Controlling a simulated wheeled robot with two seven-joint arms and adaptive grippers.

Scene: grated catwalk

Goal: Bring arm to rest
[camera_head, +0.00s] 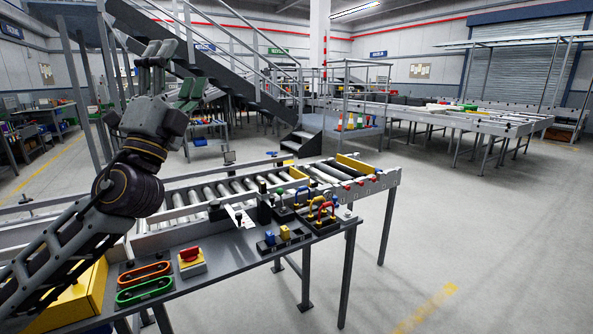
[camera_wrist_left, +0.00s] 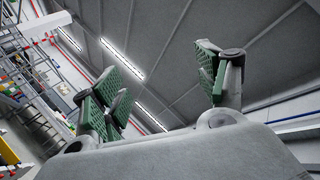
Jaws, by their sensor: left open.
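My left gripper (camera_head: 172,78) is raised at the left of the head view, above the grey workbench, with its fingers pointing up. It is open and holds nothing. In the left wrist view its green-padded fingers (camera_wrist_left: 165,88) stand wide apart with only the ceiling between them. My left arm comes in from the lower left, in front of part of the bench and the yellow box. My right gripper is in neither view.
A roller conveyor (camera_head: 225,190) runs behind the grey bench (camera_head: 215,277). On the bench are an orange handle (camera_head: 145,273), a green handle (camera_head: 145,290), a red switch (camera_head: 191,257) and several padlocks (camera_head: 322,211). A yellow box (camera_head: 85,300) is at lower left. Floor at right is clear.

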